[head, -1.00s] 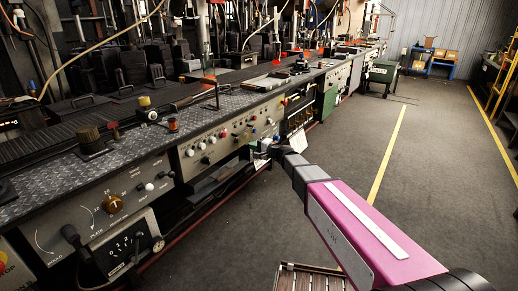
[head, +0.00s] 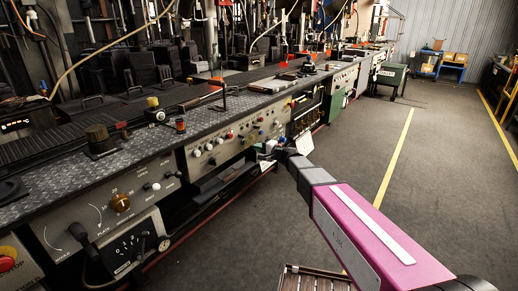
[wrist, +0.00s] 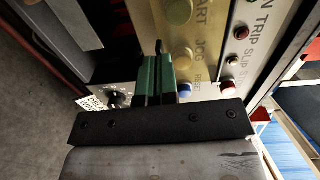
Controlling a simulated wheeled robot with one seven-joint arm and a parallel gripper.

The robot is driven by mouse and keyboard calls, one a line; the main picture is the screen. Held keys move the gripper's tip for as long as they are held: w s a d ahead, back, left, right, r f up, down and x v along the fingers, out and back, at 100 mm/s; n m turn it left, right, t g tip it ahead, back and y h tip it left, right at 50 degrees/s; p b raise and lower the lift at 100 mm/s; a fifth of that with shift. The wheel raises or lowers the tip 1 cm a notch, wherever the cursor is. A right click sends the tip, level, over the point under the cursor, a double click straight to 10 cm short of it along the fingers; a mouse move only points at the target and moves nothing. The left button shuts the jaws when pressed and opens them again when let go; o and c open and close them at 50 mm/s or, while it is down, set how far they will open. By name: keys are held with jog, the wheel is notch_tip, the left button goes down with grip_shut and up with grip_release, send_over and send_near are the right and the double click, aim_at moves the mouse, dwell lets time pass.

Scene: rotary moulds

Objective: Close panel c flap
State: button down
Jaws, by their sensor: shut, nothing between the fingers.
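My gripper (wrist: 155,75), with green fingers, is shut and empty in the wrist view. Its tips are in front of a beige control panel (wrist: 205,45) with START, JOG, RESET, TRIP and STOP lettering; I cannot tell whether they touch it. In the head view my gripper (head: 265,151) is small, at the lower right end of a grey panel (head: 235,137) with coloured buttons. A white tag (wrist: 90,103) with small text and a black knob (wrist: 117,99) lie left of the fingers. I cannot make out which part is the panel c flap or how far it stands open.
The long bench (head: 130,140) runs along the left with knobs and a dial unit (head: 130,250) on its front. A dark recess lies under the button panel. The grey floor (head: 340,130) with a yellow line (head: 395,155) is clear on the right. A slatted item (head: 315,278) stands low in front.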

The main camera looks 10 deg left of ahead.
jog(key=f+v, duration=0.1)
jog(key=v, duration=1.3)
jog(key=s+d+f+n+g+h, duration=0.1)
jog(key=s+d+f+h, duration=0.4)
jog(key=d, duration=0.6)
jog(key=s+d+f+n+g+h, duration=0.2)
jog(key=s+d+f+g+h, duration=0.1)
jog(key=s+d, duration=0.5)
jog(key=s+d+f+n+g+h, duration=0.1)
jog(key=s+d+f+h, duration=0.5)
jog(key=d, duration=0.7)
jog(key=shift+s+d+f+n+g+h, duration=0.35)
jog(key=shift+s+g+h, duration=0.45)
jog(key=shift+g+h, duration=0.15)
jog(key=shift+a, duration=0.2)
